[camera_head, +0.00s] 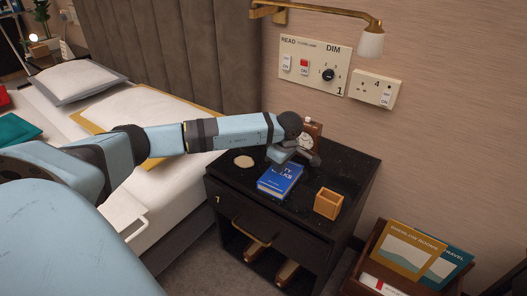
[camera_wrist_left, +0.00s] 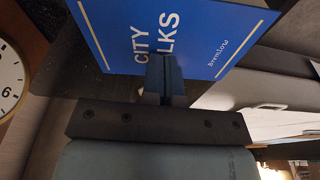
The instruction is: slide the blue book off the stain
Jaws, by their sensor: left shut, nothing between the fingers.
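The blue book (camera_head: 279,181) lies flat on top of the black nightstand, with "CITY WALKS" on its cover. It fills the upper part of the left wrist view (camera_wrist_left: 205,25). My left gripper (camera_head: 276,155) is over the book's far edge in the head view. Its fingers are shut with nothing between them, and their tips overlap the cover in the left wrist view (camera_wrist_left: 163,72). I cannot tell if they touch it. A flat, round, pale beige spot (camera_head: 243,161) lies left of the book; I cannot tell if it is a coaster or a stain. Whatever lies under the book is hidden.
A wooden clock (camera_head: 309,138) stands behind my gripper and shows in the left wrist view (camera_wrist_left: 8,80). An open orange box (camera_head: 328,204) stands right of the book. The nightstand top (camera_head: 352,168) is clear at the far right. The bed (camera_head: 120,205) is at left.

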